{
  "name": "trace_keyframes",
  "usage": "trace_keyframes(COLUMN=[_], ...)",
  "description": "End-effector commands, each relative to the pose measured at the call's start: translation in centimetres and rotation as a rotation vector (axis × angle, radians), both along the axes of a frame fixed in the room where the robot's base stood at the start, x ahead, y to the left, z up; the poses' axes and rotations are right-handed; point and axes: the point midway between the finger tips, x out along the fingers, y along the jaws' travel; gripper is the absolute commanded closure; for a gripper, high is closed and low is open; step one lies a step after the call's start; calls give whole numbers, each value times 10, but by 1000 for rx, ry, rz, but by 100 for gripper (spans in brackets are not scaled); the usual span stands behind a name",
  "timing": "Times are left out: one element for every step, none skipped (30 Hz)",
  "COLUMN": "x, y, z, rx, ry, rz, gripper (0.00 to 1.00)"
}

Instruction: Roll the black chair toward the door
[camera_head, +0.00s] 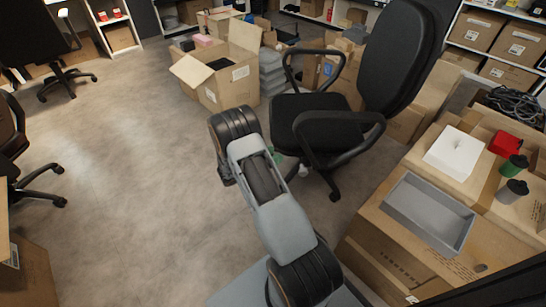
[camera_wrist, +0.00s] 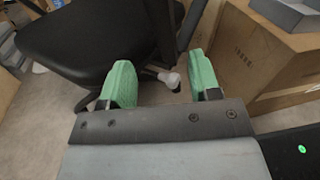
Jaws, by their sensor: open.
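The black chair (camera_head: 320,124) stands right of centre in the head view, with a tall back, looped armrests and a castor base. In the wrist view, its seat (camera_wrist: 90,40) fills the upper left, with part of the base below it. My gripper (camera_wrist: 162,80) has two green fingers, spread apart with nothing between them. A pale castor or base part shows beyond the gap between the fingers. In the head view, my arm reaches toward the chair's left side and mostly hides the gripper. I cannot tell whether a finger touches the chair. No door is clearly in view.
Open cartons (camera_head: 222,80) stand behind the chair. Other black chairs (camera_head: 38,40) stand at the left. Bare floor (camera_head: 130,150) lies open at left centre.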

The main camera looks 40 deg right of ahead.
Motion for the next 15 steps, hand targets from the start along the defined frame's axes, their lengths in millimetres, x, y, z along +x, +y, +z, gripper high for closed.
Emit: trace_keyframes(x=[0, 0, 0, 0, 0, -1, -1, -1, -2, -2, -3, -4, -4, -5, -6], y=[0, 0, 0, 0, -1, -2, -4, -6, -9, -12, -16, -22, -27, -32, -39], z=[0, 0, 0, 0, 0, 0, 0, -1, -1, -1, -1, -1, -1, -1, -2], rx=[1, 1, 1, 1, 1, 2, 2, 2, 2, 1, 1, 1, 1, 1, 2], ry=[0, 0, 0, -1, -1, -1, -1, -1, -1, -2, -2, -2, -2, -2, -2], rz=[0, 0, 0, 0, -1, -1, -2, -2, -2, -3, -4, -5, -5, -5, -5], gripper=[43, 43, 43, 43, 43, 43, 43, 43, 43, 43, 43, 43, 43, 43, 43])
